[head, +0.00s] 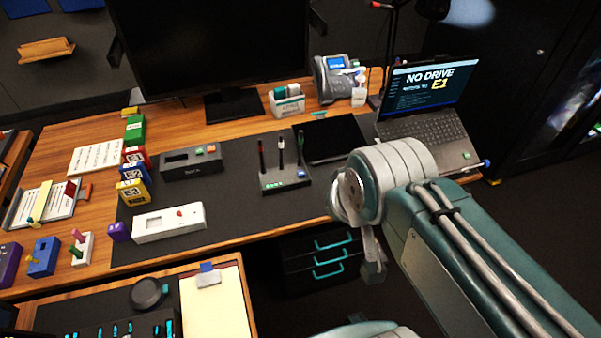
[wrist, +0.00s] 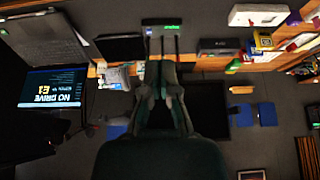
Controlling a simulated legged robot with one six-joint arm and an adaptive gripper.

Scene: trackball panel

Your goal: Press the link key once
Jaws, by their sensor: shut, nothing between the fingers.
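I cannot tell which key is the link key, as no key's label is readable. The laptop (head: 430,115) stands open at the back right, reading "NO DRIVE E1", with a small green key (head: 467,155) at its front right corner. A dark pen stand (head: 285,180) has a blue key (head: 301,174) and green lights. The grey dock box (head: 190,165) has an orange and a green button. My gripper (wrist: 161,68) is shut and empty in the wrist view, which is upside down. In the head view my wrist (head: 365,225) hangs in front of the desk, touching nothing visible.
A large monitor (head: 215,45) stands at the back. A white box (head: 168,222) with a red knob lies on the dark mat. A round black trackball (head: 147,292) and a clipboard (head: 215,305) are at the front left. Binders and switch blocks crowd the left.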

